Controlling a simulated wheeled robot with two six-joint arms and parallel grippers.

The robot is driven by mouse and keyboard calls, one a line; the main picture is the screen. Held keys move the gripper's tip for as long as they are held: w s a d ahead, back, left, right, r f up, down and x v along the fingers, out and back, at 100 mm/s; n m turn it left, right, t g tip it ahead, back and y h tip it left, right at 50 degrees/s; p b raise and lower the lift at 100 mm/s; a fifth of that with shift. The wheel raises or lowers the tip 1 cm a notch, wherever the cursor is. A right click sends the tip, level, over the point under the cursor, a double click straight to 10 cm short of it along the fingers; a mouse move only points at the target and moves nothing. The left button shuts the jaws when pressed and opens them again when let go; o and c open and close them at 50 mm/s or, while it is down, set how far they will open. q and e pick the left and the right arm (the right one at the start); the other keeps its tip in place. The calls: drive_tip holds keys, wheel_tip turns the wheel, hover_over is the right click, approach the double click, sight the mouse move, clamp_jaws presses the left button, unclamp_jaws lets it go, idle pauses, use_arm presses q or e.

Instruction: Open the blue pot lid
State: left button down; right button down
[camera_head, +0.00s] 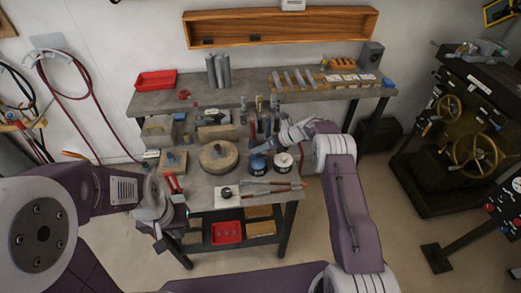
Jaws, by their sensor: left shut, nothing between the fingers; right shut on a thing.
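The blue pot (257,165) stands on the workbench, right of a round wooden block. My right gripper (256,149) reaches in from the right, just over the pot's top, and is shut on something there. The thing looks like the pot's lid or its knob, but the gripper covers it and the view is small. I cannot tell whether the lid is seated or lifted. My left gripper (160,245) is shut and empty, at the bench's front left, well away from the pot.
A white pot (283,163) stands close on the right of the blue pot. The round wooden block (218,157) is to its left. Long red-handled tools (270,188) lie in front. Upright tools (259,104) stand behind. A red tray (155,80) sits at the back left.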

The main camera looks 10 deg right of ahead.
drive_tip(key=c, duration=1.3)
unclamp_jaws()
drive_tip(key=shift+o, duration=0.2)
drive_tip(key=b+v, duration=0.1)
drive_tip(key=v, duration=0.8)
drive_tip(key=shift+b, duration=0.35)
